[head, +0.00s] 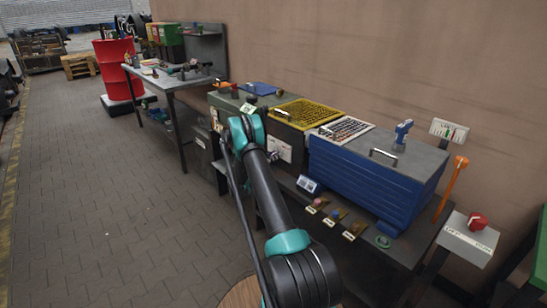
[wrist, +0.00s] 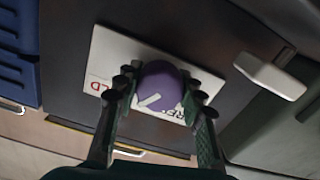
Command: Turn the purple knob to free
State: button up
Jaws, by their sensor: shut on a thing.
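The purple knob (wrist: 160,84) sits on a white label plate (wrist: 108,58) in the middle of the wrist view. The fingers of my gripper (wrist: 160,92) are shut on the knob from both sides. A white line on the knob points toward the lower left of the picture. Red letters ending in "LD" show at the plate's left, and dark letters "RE" show at its right, partly hidden by the finger. In the head view the white plate (head: 281,150) shows on the dark cabinet front beyond my arm. The knob is not clear there.
A pale handle (wrist: 270,75) stands out to the right of the plate. A blue chest (head: 365,175) stands right of the cabinet, with several small labelled controls below it. A red knob (head: 477,221) sits on a grey box at far right. The paved floor at left is clear.

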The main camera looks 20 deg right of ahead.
jog(key=n, duration=1)
jog(key=shift+n, duration=2.3)
jog(key=o, duration=1.2)
jog(key=shift+a, duration=0.1)
jog(key=v, duration=1.2)
